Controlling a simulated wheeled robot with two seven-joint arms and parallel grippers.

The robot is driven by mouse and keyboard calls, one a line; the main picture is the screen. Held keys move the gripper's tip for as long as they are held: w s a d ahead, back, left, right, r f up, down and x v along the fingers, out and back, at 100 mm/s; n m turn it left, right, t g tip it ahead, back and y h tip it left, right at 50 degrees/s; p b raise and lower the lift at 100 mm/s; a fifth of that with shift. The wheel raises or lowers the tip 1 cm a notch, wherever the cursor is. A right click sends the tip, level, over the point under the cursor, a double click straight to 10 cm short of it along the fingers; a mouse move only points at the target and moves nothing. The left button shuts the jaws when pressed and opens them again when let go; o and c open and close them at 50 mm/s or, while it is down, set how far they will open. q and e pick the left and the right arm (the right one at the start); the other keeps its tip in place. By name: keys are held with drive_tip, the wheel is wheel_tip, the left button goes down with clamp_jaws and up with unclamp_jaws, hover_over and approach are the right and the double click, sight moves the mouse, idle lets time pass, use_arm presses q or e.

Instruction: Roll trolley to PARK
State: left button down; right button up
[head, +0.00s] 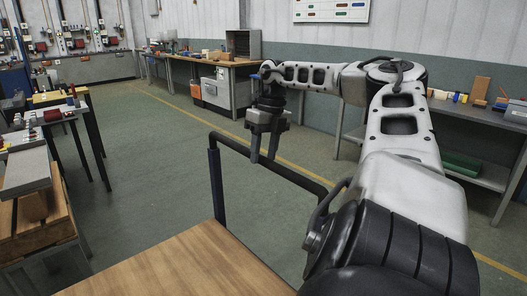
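The trolley shows at the bottom of the head view as a wooden top (170,272) with a dark push handle (216,190) at its far side. The handle has an upright post and a bar sloping down to the right. My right gripper (264,158) points down at the handle bar, with its two fingers apart and a gap between them. Its fingertips overlap the bar in the picture; I cannot tell whether they touch it. My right arm hides the right part of the handle. My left gripper is not in view. No PARK marking can be made out.
A yellow line (180,103) runs along the green floor (150,160). Workbenches (215,62) stand along the back wall, with a shelf bench (485,175) at right. Tables (85,98) and a wooden crate (45,232) stand at left. The floor between is clear.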

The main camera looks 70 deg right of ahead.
wheel_tip(320, 180, up, 16)
drive_tip(key=s+d+p, duration=0.1)
drive_tip(key=d+p, duration=0.1)
drive_tip(key=p, duration=0.1)
drive_tip(key=shift+d+f, duration=0.15)
drive_tip(key=shift+d, duration=0.25)
drive_tip(key=shift+s, duration=0.2)
